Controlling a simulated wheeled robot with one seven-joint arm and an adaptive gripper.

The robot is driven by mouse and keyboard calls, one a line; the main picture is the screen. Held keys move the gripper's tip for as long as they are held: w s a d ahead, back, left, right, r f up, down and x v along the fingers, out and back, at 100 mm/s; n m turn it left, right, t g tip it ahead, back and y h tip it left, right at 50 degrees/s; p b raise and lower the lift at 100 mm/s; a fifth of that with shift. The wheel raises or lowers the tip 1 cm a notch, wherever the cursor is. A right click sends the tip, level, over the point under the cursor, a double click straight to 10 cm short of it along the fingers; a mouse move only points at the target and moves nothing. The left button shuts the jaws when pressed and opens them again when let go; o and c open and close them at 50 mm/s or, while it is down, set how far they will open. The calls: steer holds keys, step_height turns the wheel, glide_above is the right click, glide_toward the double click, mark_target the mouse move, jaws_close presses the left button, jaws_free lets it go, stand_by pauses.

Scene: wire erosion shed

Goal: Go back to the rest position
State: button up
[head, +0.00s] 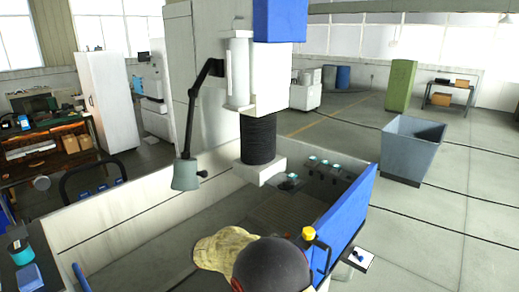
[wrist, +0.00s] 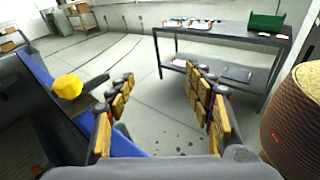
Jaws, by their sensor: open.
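My gripper (wrist: 160,88) shows in the wrist view with its padded fingers spread apart and nothing between them. Pale floor shows through the gap. In the head view the gripper cannot be made out; a dark rounded shape at the bottom centre hides what is behind it. The wire erosion machine (head: 120,215) has an open pale tank and a blue panel (head: 345,222) on its right side. A yellow knob (head: 308,233) sits by that panel. In the wrist view a yellow piece (wrist: 68,87) is left of the fingers, apart from them.
A dark table (wrist: 222,31) with a green bin (wrist: 266,22) stands beyond the fingers. A brown ribbed drum (wrist: 295,115) is close on the right. A crumpled tan cloth (head: 222,250) lies near the tank's front. A grey bin (head: 412,150) stands on open floor at right.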

steer(key=s+d+r+m+g+y+b, duration=0.1)
steer(key=s+d+m+y+b, duration=0.55)
steer(key=s+d+y, duration=0.5)
steer(key=s+a+f+m+t+y+b, duration=0.1)
steer(key=s+m+t+y+b, duration=0.1)
steer(key=s+m, duration=0.3)
steer(key=s+a+f+m+t+y+b, duration=0.1)
steer(key=s+m+t+b, duration=0.3)
steer(key=s, duration=0.6)
steer(key=shift+a+f+m+t+y, duration=0.25)
steer(key=shift+f+m+t+y, duration=0.15)
steer(key=shift+f+m+y, duration=0.35)
steer(key=shift+c, duration=1.1)
